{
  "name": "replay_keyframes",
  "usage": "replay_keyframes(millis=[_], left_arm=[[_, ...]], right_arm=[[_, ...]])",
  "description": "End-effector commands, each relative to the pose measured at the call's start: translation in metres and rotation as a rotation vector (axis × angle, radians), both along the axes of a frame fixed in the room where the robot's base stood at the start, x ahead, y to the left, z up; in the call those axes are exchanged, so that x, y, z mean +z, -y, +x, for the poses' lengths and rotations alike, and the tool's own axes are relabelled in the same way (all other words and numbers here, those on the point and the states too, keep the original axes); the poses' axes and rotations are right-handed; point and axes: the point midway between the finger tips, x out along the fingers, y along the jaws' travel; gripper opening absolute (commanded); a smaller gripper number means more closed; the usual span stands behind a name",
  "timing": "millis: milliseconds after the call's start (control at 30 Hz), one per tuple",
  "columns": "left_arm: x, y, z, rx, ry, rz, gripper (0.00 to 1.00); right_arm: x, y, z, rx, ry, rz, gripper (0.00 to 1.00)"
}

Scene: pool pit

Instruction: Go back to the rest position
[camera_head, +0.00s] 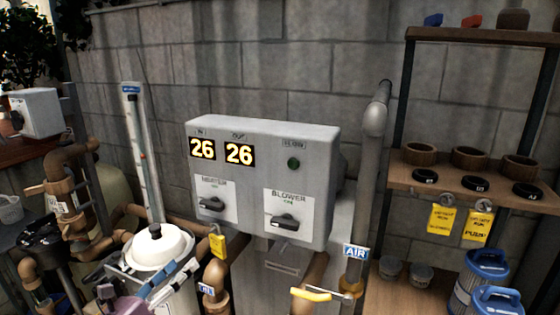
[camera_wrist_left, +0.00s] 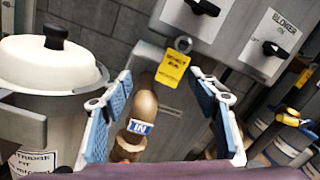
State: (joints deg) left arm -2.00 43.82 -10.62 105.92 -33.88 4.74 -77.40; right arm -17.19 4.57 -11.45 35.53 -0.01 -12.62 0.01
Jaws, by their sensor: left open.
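My left gripper (camera_head: 172,282) is low in the head view, left of centre, in front of the white-lidded canister (camera_head: 157,250). In the left wrist view its two blue-padded fingers (camera_wrist_left: 160,78) stand wide apart with nothing held between them. Behind the gap are a brown pipe with an "IN" label (camera_wrist_left: 139,127) and a yellow tag (camera_wrist_left: 172,68); neither is gripped. My right gripper is not in view.
A grey control box (camera_head: 262,165) with two knobs and "26" readouts is on the block wall. A yellow-handled valve (camera_head: 310,294) is below it. Shelves (camera_head: 400,180) with rings, tags and blue-topped filters stand right. Pipes (camera_head: 70,165) crowd the left.

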Motion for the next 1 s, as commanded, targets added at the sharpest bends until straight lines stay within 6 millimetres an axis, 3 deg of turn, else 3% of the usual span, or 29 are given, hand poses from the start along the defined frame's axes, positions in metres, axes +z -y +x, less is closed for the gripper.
replay_keyframes(millis=[167, 267, 367, 500, 600, 800, 1000], left_arm=[[-0.044, -0.011, -0.024, 0.262, -0.271, -0.567, 0.55], [-0.080, -0.017, -0.049, 0.425, -0.421, -0.877, 0.55], [-0.119, -0.018, -0.086, 0.607, -0.569, -1.174, 0.55], [-0.169, -0.006, -0.151, 0.886, -0.751, -1.545, 0.55], [-0.193, 0.006, -0.195, 1.065, -0.842, -1.734, 0.55], [-0.217, 0.033, -0.269, 1.372, -0.955, -1.979, 0.55], [-0.223, 0.060, -0.333, 1.655, -1.022, -2.133, 0.55]], right_arm=[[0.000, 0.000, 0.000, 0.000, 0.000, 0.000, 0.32], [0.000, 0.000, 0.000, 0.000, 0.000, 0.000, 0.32], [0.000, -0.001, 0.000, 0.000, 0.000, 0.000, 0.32], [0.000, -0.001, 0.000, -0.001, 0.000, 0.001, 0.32], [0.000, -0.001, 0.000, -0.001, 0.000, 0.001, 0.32], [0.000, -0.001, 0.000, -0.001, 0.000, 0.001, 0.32], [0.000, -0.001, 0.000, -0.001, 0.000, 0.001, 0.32]])
